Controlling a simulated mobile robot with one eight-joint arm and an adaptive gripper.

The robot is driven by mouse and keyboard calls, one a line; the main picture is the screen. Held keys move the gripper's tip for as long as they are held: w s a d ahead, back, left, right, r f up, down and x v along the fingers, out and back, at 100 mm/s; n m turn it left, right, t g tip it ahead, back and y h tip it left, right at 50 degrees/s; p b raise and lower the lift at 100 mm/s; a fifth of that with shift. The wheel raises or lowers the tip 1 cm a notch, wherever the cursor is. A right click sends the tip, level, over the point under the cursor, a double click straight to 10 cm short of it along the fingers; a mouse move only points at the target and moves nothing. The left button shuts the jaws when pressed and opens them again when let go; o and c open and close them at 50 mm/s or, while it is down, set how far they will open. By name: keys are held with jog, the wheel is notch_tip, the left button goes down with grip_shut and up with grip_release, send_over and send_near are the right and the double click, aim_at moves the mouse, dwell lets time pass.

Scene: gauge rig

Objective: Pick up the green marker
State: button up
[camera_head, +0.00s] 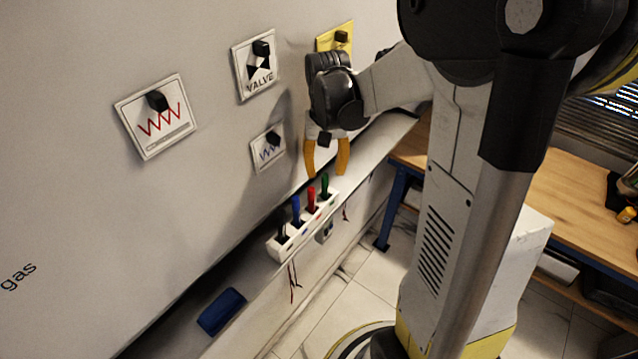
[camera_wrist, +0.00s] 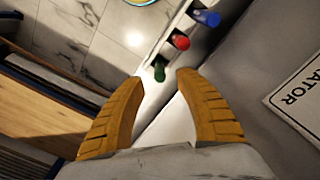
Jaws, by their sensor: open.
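The green marker (camera_head: 325,184) stands upright in the slot at the far right end of a white holder (camera_head: 284,250) on the whiteboard ledge. My gripper (camera_head: 326,175) is open and empty, with its orange fingers pointing down just above the green marker. In the wrist view the green marker (camera_wrist: 160,72) shows beyond and between the two fingertips of my gripper (camera_wrist: 158,76). The fingers do not appear to touch it; the exact gap is hard to tell.
Red (camera_head: 311,198), blue (camera_head: 296,208) and black (camera_head: 282,222) markers stand in the same holder, red closest to green. The board (camera_head: 180,210) rises right behind. A blue eraser (camera_head: 221,311) lies on the ledge. A wooden workbench (camera_head: 570,215) stands at right.

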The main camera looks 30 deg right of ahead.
aim_at(325, 190)
jog(key=shift+s+f, duration=0.2)
jog(key=shift+f, duration=0.85)
notch_tip(325, 190, down, 6)
jog(key=shift+a+r, duration=0.1)
jog(key=shift+r, duration=0.15)
grip_shut()
